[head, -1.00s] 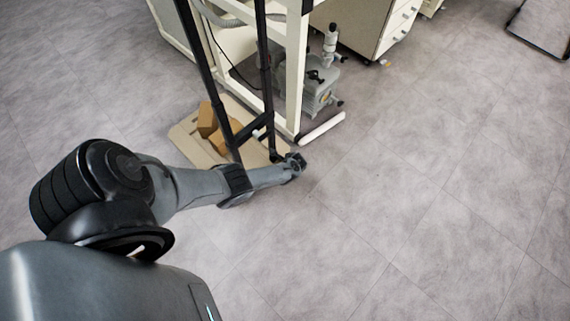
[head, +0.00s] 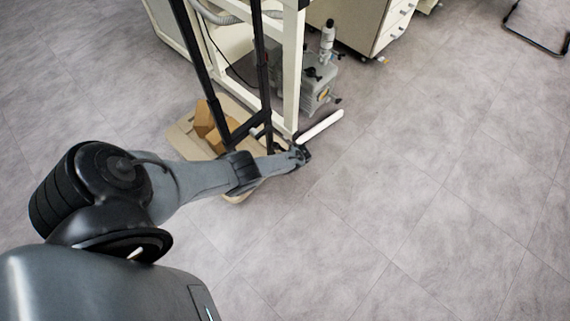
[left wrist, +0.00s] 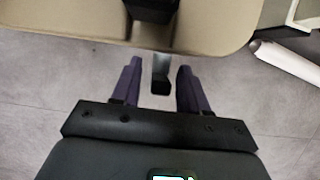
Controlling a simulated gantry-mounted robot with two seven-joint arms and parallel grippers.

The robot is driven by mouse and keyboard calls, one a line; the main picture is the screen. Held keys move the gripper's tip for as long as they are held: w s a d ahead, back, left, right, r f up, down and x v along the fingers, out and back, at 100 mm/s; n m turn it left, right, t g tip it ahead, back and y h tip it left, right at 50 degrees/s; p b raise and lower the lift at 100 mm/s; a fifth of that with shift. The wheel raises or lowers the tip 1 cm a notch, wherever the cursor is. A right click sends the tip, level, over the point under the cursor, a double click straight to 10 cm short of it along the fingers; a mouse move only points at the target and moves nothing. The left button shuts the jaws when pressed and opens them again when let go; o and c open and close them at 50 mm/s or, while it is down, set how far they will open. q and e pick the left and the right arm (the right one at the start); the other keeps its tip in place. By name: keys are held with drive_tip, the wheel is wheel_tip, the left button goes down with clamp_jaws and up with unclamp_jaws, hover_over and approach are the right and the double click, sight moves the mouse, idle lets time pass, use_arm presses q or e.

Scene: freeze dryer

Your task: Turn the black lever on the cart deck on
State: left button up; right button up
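The beige cart deck (head: 182,143) stands low on the floor under the black cart handle (head: 224,118). In the left wrist view the deck's edge (left wrist: 60,27) runs across the top. A short lever (left wrist: 160,86) with a grey stem and black tip sticks out from under that edge. My left gripper (head: 303,154) is at the deck's near right side in the head view. In the left wrist view its two dark purple fingers (left wrist: 160,90) are open, one on each side of the lever, with gaps showing. The lever is hidden in the head view. My right gripper is not in view.
Brown boxes (head: 211,122) sit on the deck. A cream frame (head: 292,75), a white tube (head: 320,127) and a grey pump (head: 318,82) stand close beyond the gripper. A drawer cabinet (head: 365,28) is further back.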

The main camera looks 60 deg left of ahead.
use_arm(q)
drive_tip(key=shift+r, duration=0.2)
drive_tip(key=shift+d+r+p, duration=0.1)
drive_tip(key=shift+r+p, duration=0.1)
drive_tip(key=shift+p, duration=0.15)
drive_tip(key=p+v, duration=0.9)
drive_tip(key=v, duration=0.1)
